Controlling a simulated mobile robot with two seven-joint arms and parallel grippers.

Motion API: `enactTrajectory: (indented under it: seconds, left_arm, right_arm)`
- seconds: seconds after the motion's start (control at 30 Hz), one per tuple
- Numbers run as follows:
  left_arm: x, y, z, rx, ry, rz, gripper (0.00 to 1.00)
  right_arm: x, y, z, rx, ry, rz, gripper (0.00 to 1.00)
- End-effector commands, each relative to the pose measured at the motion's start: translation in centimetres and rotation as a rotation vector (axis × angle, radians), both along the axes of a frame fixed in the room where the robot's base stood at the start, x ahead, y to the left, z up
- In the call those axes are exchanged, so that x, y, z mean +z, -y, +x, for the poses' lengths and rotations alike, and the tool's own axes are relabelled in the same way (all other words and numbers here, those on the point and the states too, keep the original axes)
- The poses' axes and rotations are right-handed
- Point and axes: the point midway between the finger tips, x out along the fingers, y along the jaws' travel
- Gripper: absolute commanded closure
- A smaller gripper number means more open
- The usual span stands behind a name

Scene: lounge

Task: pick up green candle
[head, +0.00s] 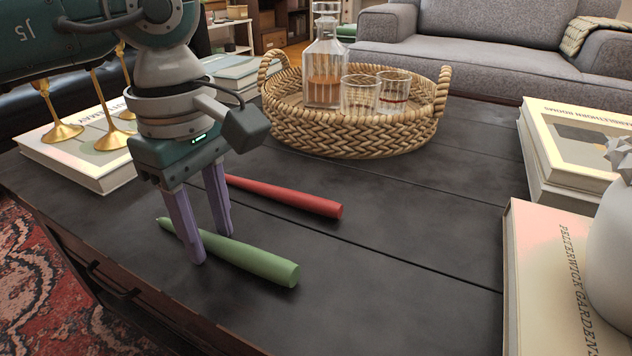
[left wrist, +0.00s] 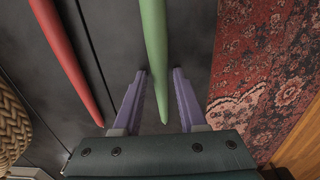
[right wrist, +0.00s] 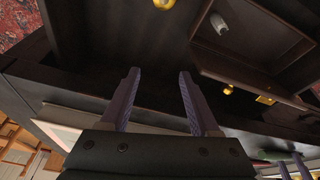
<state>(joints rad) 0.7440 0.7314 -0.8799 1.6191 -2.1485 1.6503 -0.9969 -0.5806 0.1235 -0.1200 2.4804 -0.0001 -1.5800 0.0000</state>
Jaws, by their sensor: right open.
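The green candle (head: 255,261) lies on its side on the dark table near its front left edge, its thin tip pointing left. My left gripper (head: 213,245) points down over its thinner part, one finger on each side. In the left wrist view, the candle (left wrist: 155,40) runs between the spread fingers (left wrist: 159,72), with a gap on both sides. The left gripper is open. My right gripper (right wrist: 160,73) shows only in the right wrist view, with its fingers apart and nothing between them.
A red candle (head: 290,197) lies behind the green one. A woven tray (head: 350,137) with a decanter and glasses stands at the back. Books (head: 540,270) with a white vase (head: 612,255) are at right. Books with brass candlesticks (head: 62,132) are at left. The table's front middle is clear.

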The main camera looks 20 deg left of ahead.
Motion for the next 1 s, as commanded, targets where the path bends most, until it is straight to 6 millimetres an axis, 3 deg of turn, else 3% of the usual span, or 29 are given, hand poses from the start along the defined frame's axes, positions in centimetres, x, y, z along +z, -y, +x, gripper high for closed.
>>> enactTrajectory:
  seconds: [0.03,0.33,0.83,1.0]
  left_arm:
    - [0.0,0.0,0.0,0.000,0.000,0.000,0.66]
    - [0.0,0.0,0.0,0.000,0.000,0.000,0.99]
    - [0.1,0.0,0.0,0.000,0.001,0.000,1.00]
    - [1.2,0.0,0.1,-0.001,0.003,0.000,1.00]
  right_arm:
    - [0.0,0.0,0.0,-0.001,0.000,0.001,0.38]
    - [0.0,-0.1,0.0,-0.003,-0.001,0.004,0.38]
    - [0.0,-0.1,0.0,-0.004,0.000,0.005,0.38]
    - [0.7,-0.1,0.0,-0.004,0.000,0.005,0.38]
